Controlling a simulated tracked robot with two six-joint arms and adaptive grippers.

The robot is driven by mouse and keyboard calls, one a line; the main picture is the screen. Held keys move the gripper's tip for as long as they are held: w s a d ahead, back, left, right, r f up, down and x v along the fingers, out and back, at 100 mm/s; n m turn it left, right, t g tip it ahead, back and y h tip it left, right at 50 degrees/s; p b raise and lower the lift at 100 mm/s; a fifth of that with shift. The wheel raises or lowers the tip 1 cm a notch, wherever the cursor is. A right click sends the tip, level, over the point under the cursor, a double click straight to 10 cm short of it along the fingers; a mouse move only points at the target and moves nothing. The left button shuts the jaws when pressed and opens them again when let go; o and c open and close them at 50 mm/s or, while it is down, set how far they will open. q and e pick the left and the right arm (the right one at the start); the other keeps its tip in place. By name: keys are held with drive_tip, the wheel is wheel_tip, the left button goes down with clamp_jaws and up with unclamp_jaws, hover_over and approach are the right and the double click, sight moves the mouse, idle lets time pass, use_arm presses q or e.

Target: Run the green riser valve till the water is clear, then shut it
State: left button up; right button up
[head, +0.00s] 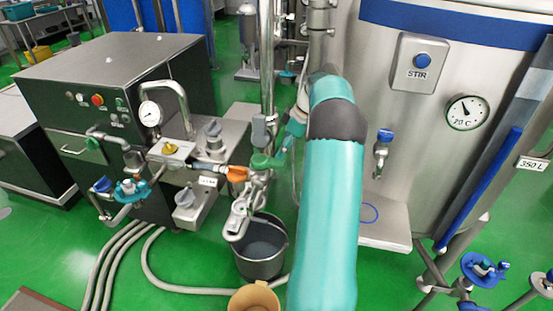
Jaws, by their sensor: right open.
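The green valve lever (267,162) sits low on the vertical steel riser pipe (267,60), left of my right arm. My right gripper (284,148) is open beside the lever, partly hidden behind my own teal arm. I cannot tell whether it touches the lever. A steel outlet fitting (240,215) hangs below the valve. A dark bucket (263,268) stands under it on the floor, with dull grey liquid or shadow inside. I cannot make out a stream or the water's clarity. My left gripper is not in view.
An orange lever (237,174) sits just left of the green one. A steel machine (110,75) with a gauge stands at left. A tan container (253,298) is at the bottom. The large tank (420,170) stands at right. Hoses (165,283) cross the green floor.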

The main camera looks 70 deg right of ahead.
sight(275, 161)
drive_tip(key=x, duration=0.6)
drive_tip(key=shift+p, duration=0.4)
drive_tip(key=shift+c, duration=0.2)
clamp_jaws()
